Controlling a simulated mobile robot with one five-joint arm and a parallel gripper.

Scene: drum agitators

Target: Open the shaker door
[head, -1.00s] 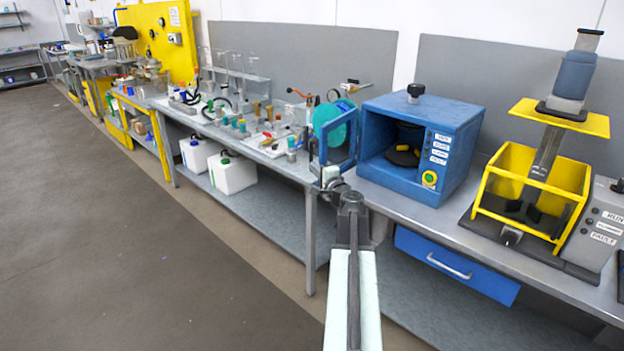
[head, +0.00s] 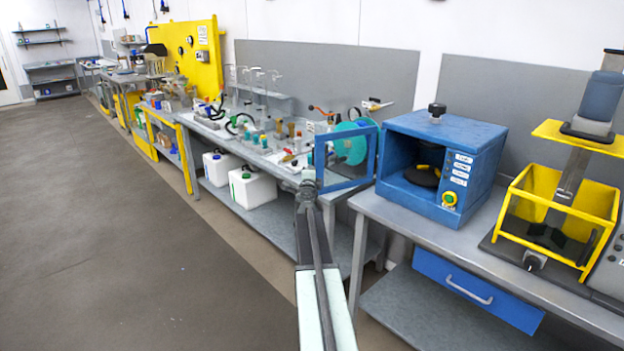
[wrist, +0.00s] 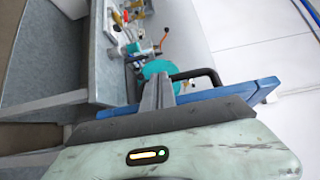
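The blue shaker (head: 473,135) stands on the bench with its front open, and a dark round platform shows inside. Its blue-framed door (head: 374,155) stands swung out to the left, with a clear pane. In the wrist view, the door's blue edge (wrist: 235,93) and black bar handle (wrist: 198,73) lie just beyond and right of my gripper (wrist: 159,88). My gripper is at the door's free left edge in the head view (head: 308,186). Its fingers look close together. Whether they touch the handle or door is hidden.
A yellow-framed machine (head: 563,200) stands right of the shaker. A blue drawer (head: 477,291) is under the bench. A teal disc (head: 351,143) and small bench items stand behind the door. White jugs (head: 252,189) sit on the lower shelf. The floor at left is clear.

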